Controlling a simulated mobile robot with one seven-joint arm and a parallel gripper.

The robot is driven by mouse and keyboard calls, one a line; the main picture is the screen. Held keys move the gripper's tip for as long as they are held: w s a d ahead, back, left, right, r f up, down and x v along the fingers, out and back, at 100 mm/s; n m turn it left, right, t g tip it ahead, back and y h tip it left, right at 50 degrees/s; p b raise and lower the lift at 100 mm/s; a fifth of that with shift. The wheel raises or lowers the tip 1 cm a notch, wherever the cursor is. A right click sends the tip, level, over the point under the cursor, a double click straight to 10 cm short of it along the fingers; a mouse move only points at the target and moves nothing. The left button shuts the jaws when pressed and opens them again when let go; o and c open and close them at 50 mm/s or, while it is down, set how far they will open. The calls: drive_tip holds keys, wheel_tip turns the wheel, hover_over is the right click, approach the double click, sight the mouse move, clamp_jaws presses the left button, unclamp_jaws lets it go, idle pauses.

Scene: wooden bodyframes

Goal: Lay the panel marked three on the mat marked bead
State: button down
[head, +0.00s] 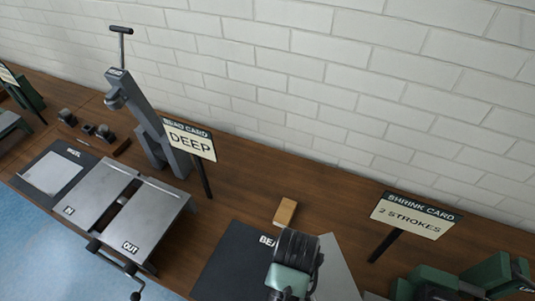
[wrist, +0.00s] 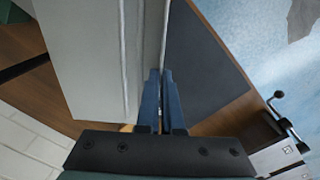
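A pale grey sheet-metal panel (wrist: 95,50) fills much of the wrist view, and part of it (head: 340,265) shows at the right of my arm in the head view. No number is readable on it. My gripper (wrist: 161,75) has its two blue fingers closed on the panel's thin edge. The dark mat (head: 232,262) lies on the bench, with only "BEA" readable beside my arm, and it also shows in the wrist view (wrist: 205,70). The panel appears over the mat's right part; I cannot tell whether they touch. My arm hides the fingers in the head view.
A roller machine (head: 165,210) marked IN and OUT, with a crank, stands left of the mat. Behind are a DEEP bead card (head: 190,140), a wooden block (head: 285,212) and a shrink card (head: 415,215) reading 2 strokes. Green machinery (head: 435,282) stands right; another sheet (head: 52,172) lies far left.

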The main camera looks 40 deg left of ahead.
drive_tip(key=s+a+f+n, duration=0.2)
drive_tip(key=s+a+n, duration=0.6)
drive_tip(key=a+n, duration=0.15)
drive_tip(key=shift+n, duration=0.35)
drive_tip(key=f, duration=0.3)
drive_tip(key=d+f+p, duration=0.1)
drive_tip(key=f, duration=0.1)
drive_tip(key=shift+f, duration=0.25)
drive_tip(key=shift+y, duration=0.3)
drive_tip(key=shift+f, duration=2.3)
drive_tip(key=shift+f, duration=0.1)
drive_tip(key=shift+f, duration=0.15)
drive_tip(key=c, duration=1.1)
unclamp_jaws()
wheel_tip(320, 180, up, 12)
drive_tip(key=shift+r, duration=0.25)
